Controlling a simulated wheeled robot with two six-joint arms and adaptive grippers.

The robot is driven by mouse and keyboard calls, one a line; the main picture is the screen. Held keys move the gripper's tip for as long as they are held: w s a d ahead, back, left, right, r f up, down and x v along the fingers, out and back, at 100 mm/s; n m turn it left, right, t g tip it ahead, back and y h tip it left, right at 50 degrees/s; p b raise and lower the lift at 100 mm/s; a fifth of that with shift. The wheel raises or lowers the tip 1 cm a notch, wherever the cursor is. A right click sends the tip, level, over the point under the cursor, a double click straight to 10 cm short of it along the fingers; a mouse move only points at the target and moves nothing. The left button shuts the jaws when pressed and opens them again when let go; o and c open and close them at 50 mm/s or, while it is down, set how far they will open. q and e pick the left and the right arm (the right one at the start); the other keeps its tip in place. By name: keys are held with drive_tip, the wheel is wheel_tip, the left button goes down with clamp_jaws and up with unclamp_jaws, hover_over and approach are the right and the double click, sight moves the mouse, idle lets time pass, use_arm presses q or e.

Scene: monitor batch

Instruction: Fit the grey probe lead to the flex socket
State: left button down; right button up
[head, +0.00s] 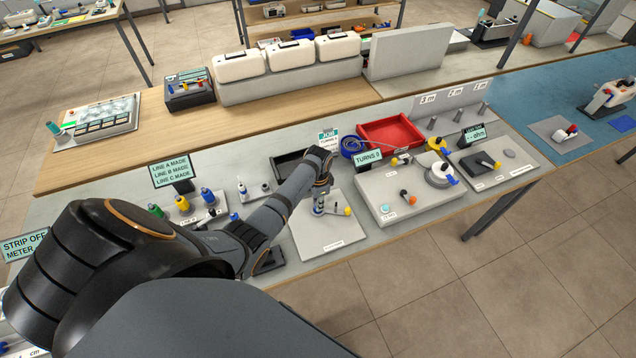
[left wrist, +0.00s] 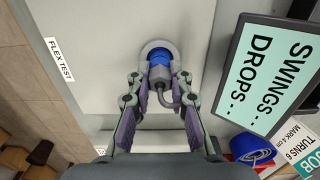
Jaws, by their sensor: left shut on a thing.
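In the left wrist view my left gripper (left wrist: 164,84) is shut on the grey probe lead (left wrist: 159,76), a grey plug with a thin cable that curls back between the fingers. Just beyond the plug is a blue part (left wrist: 158,57), inside a pale round ring (left wrist: 157,44) on the panel marked FLEX TEST, which I take for the flex socket. The plug lines up with the blue part; I cannot tell whether it is seated. In the head view the left gripper (head: 320,188) is over the pale flex plate (head: 325,236). My right gripper is not in view.
A display reading SWINGS and DROPS (left wrist: 268,75) stands close beside the gripper in the wrist view. In the head view, the TURNS station (head: 400,211) is to the right, a red tray (head: 390,132) behind it, and coloured bottles (head: 207,196) to the left.

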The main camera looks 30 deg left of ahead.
use_arm(q)
drive_tip(key=shift+f, duration=0.1)
drive_tip(key=c, duration=1.1)
unclamp_jaws()
drive_tip(key=shift+c, duration=0.2)
wheel_tip(320, 180, up, 12)
drive_tip(key=shift+s+d+f, duration=0.1)
